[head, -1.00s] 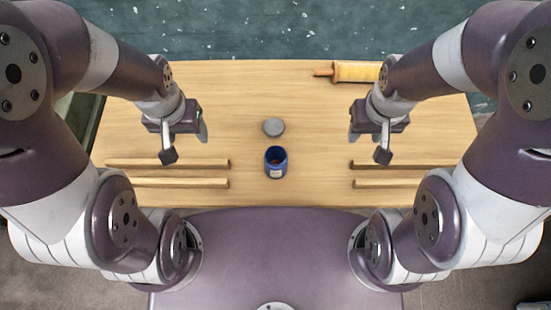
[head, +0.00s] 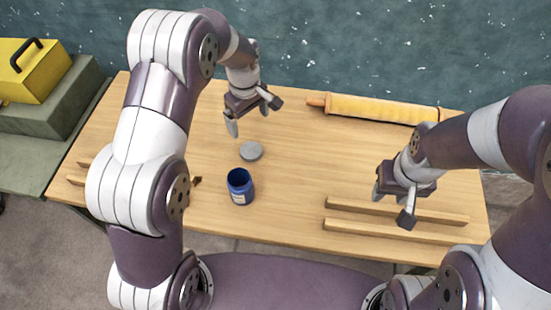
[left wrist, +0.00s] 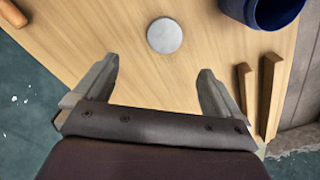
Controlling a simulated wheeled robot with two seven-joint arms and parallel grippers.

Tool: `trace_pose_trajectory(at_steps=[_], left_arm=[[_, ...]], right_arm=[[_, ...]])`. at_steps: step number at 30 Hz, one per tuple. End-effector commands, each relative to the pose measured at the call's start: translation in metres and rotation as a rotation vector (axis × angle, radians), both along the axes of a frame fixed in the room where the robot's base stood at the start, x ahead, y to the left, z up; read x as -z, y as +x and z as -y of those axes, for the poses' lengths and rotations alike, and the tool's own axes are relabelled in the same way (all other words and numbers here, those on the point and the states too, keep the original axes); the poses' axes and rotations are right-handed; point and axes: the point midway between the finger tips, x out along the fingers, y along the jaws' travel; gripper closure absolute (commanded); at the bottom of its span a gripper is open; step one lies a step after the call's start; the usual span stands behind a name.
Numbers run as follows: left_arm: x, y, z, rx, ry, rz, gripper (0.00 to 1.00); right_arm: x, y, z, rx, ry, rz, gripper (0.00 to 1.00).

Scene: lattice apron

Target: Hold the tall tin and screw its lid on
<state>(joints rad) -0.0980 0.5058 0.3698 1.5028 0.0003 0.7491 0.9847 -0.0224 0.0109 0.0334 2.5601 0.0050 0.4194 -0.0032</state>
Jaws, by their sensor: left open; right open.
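The tall tin (head: 240,188) is blue, upright and open at the top, near the front middle of the table. Its rim also shows at the top right of the left wrist view (left wrist: 262,12). The grey round lid (head: 251,151) lies flat on the table just behind the tin, apart from it. It also shows in the left wrist view (left wrist: 164,35). My left gripper (head: 252,122) is open and empty, above the table behind the lid. Its fingers (left wrist: 158,85) point toward the lid. My right gripper (head: 392,204) is open and empty above the wooden rails at right.
A yellow rolling-pin-like object (head: 375,109) lies along the table's back edge. Two wooden rails (head: 395,210) lie at the front right, and others are partly hidden at the left. A yellow box (head: 32,70) with a handle stands left of the table. The table's middle right is clear.

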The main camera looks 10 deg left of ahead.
Motion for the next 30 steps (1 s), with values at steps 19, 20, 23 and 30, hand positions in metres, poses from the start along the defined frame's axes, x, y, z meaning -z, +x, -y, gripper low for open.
trace_pose_trajectory(at_steps=[19, 20, 23, 30], left_arm=[[0.016, -0.002, -0.001, -0.179, 0.002, -0.017, 0.01], [0.022, -0.002, -0.001, -0.179, 0.002, -0.017, 0.01], [0.042, -0.003, -0.001, -0.179, 0.001, -0.016, 0.01], [0.068, -0.002, -0.001, -0.178, 0.001, -0.013, 0.01]], right_arm=[[-0.005, 0.000, 0.000, 0.000, 0.000, 0.000, 0.57], [-0.006, 0.000, 0.000, 0.000, 0.000, 0.000, 0.57], [-0.009, 0.000, 0.000, -0.001, 0.000, 0.000, 0.57], [-0.011, 0.000, 0.000, 0.000, 0.000, 0.000, 0.57]])
